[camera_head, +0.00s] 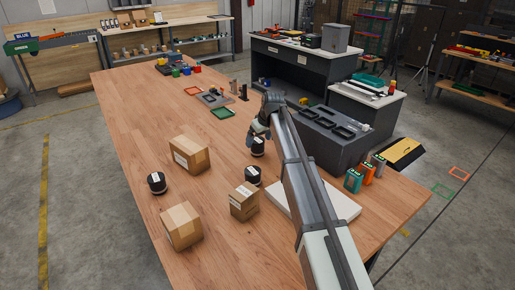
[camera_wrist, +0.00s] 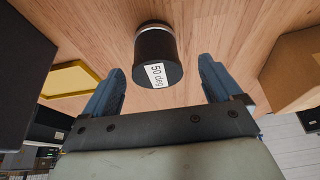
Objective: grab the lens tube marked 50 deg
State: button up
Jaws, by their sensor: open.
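A black lens tube with a pale ring (camera_wrist: 153,45) carries a white label reading "50 deg" in the wrist view. In the head view a black tube (camera_head: 258,148) stands on the wooden table right by my gripper. My gripper (camera_wrist: 161,66) is open, and the tube shows in the gap between its blue fingers, with space on both sides. Whether it is fully between the fingertips or just beyond them I cannot tell. Two more black tubes with white labels, one at left (camera_head: 156,183) and one nearer (camera_head: 252,176), stand on the table; their labels are unreadable.
Cardboard boxes stand left (camera_head: 189,155), front (camera_head: 181,226) and centre (camera_head: 243,201); one brown box (camera_wrist: 294,75) also shows at the wrist view's right. A dark slotted block (camera_head: 335,135) is right of my gripper. A green tray (camera_head: 222,113) lies behind it.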

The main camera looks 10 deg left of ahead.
jog(key=shift+d+x, duration=0.2)
jog(key=shift+x, duration=2.45)
jog(key=shift+w, duration=0.1)
jog(key=shift+c, duration=0.2)
jog(key=c, duration=1.2)
